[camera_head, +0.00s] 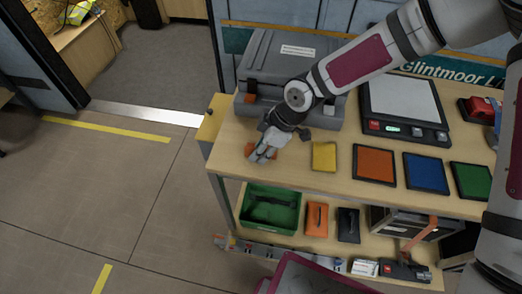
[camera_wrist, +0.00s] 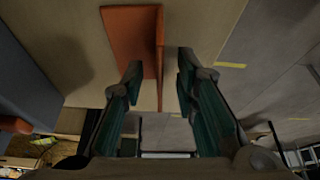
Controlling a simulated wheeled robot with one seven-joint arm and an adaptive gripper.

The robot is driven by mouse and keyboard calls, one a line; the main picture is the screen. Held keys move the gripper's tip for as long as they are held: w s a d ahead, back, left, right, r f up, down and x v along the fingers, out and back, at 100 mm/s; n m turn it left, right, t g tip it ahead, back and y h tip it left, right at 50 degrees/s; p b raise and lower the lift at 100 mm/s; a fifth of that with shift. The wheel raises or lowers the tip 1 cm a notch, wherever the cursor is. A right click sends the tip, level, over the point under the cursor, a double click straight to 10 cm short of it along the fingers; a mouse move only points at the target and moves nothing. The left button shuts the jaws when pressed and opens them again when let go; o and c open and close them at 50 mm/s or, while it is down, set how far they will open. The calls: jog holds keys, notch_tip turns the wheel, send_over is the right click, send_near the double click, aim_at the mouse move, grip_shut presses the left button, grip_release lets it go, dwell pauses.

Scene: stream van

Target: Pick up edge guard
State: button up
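The edge guard (camera_wrist: 130,32) is an orange, L-shaped piece on the tabletop in the wrist view, with one flat face and one upright flange. In the head view only a small orange part of it (camera_head: 249,150) shows beside my gripper (camera_head: 263,153), which hides the rest. In the wrist view my gripper (camera_wrist: 158,72) is open, its two fingers on either side of the guard's upright flange. A gap shows between the flange and each finger, so it is not clasped.
A grey case (camera_head: 280,60) stands behind my gripper. A yellow block (camera_head: 324,156) lies to the right, then orange (camera_head: 374,164), blue (camera_head: 426,172) and green (camera_head: 472,181) squares. A scale (camera_head: 402,100) is further back. The table's left and front edges are close. A lower shelf holds a green bin (camera_head: 270,222).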

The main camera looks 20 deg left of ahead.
jog(key=shift+c, duration=0.4)
grip_shut()
jog(key=shift+r, duration=0.1)
